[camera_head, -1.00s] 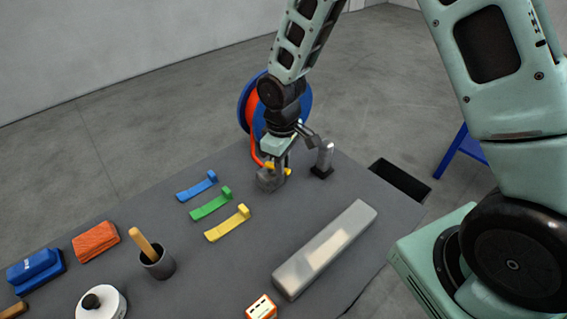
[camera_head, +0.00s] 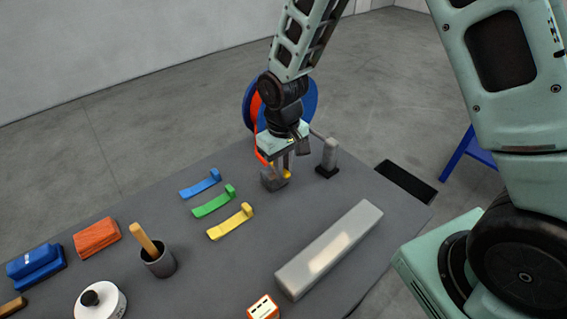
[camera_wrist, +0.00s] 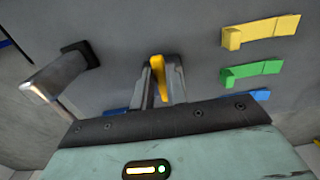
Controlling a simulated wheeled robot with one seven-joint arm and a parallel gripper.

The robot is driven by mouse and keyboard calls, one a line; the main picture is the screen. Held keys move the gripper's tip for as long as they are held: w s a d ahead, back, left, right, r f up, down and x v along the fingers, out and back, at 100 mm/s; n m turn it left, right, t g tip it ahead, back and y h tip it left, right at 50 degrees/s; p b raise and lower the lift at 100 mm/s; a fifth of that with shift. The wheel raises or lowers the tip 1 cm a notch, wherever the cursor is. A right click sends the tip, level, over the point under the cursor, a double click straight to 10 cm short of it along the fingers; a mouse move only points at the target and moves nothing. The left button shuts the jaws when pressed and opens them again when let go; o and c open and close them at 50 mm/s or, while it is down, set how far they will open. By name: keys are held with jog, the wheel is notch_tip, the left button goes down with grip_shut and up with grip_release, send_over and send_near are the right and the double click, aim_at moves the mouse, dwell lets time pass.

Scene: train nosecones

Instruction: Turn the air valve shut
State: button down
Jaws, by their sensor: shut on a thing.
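The air valve has a grey block body (camera_head: 272,181) on the far part of the table, with a yellow handle (camera_head: 287,175) on it. In the wrist view the yellow handle (camera_wrist: 159,79) stands between the two finger pads. My gripper (camera_head: 283,168) points down over the valve and is shut on that handle; it also shows in the wrist view (camera_wrist: 160,80). The fingers hide part of the handle and valve body.
A grey post on a black foot (camera_head: 328,157) stands close right of the valve. A blue reel with orange hose (camera_head: 309,92) is behind. Blue (camera_head: 200,184), green (camera_head: 214,202) and yellow (camera_head: 231,222) hooked strips lie to the left. A long grey bar (camera_head: 330,250) lies in front.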

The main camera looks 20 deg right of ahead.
jog(key=shift+w+a, duration=0.1)
jog(key=c, duration=1.4)
grip_release()
jog(key=shift+r, duration=0.1)
notch_tip(320, 180, up, 17)
jog(key=b, duration=0.2)
jog(key=shift+r, duration=0.15)
